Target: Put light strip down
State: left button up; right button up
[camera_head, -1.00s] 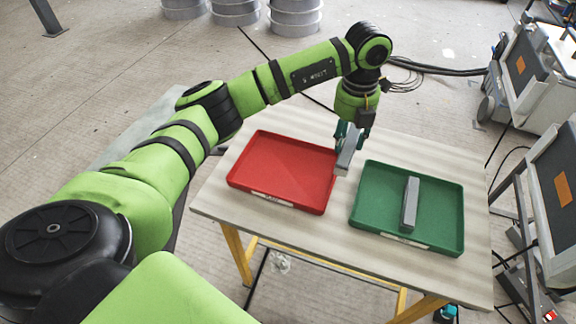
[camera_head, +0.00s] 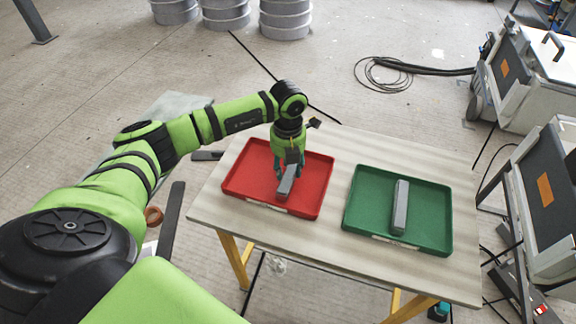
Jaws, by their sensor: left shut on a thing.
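My left gripper (camera_head: 283,172) is shut on a grey light strip (camera_head: 287,180) and holds it at the red tray (camera_head: 312,190), inside its outline in the head view. The strip is tilted, its near end toward the tray's front wall. I cannot tell whether it touches the tray floor. A second grey strip (camera_head: 400,207) lies in the middle of the green tray (camera_head: 430,215) to the right, with no gripper near it. My right gripper is not in view.
Both trays stand on a pale wooden table (camera_head: 330,238) with yellow legs, with a bare gap between them. Grey equipment cases (camera_head: 530,90) stand to the right. A black cable (camera_head: 420,69) lies on the floor behind. Metal drums (camera_head: 286,17) stand at the back.

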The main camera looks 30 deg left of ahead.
aim_at(288, 170)
pick_arm(q)
jog(key=shift+f, duration=0.25)
jog(key=shift+f, duration=0.1)
jog(key=shift+f, duration=0.15)
jog(key=o, duration=1.2)
notch_tip(288, 170, up, 12)
jog(key=b, duration=0.1)
jog(key=shift+r, duration=0.25)
